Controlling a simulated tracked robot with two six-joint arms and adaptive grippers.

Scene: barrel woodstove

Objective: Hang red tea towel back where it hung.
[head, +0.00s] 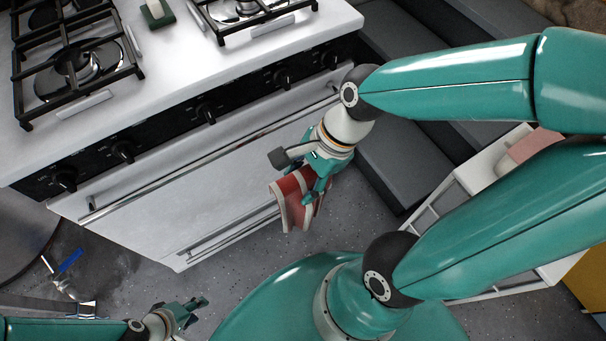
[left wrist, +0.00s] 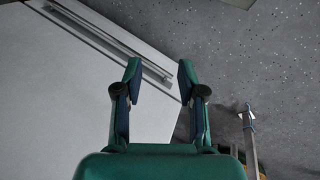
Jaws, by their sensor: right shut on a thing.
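A red tea towel with pale stripes (head: 296,205) hangs down from my right gripper (head: 318,183), which is shut on it. The towel is in front of the right part of the white stove front, apart from the floor. The oven handle bar (head: 205,165) runs along the stove front; its right end passes behind my right wrist. I cannot tell whether the towel touches the stove. My left gripper (head: 192,308) is low at the bottom left of the head view, away from the towel. In the left wrist view my left gripper (left wrist: 160,82) is open and empty.
The stove top (head: 185,55) carries black burner grates and a small green item (head: 157,12). Dark steps (head: 400,155) and a white rack (head: 470,180) stand to the right. A blue-handled tool (head: 70,261) lies at left. Speckled floor is open before the stove.

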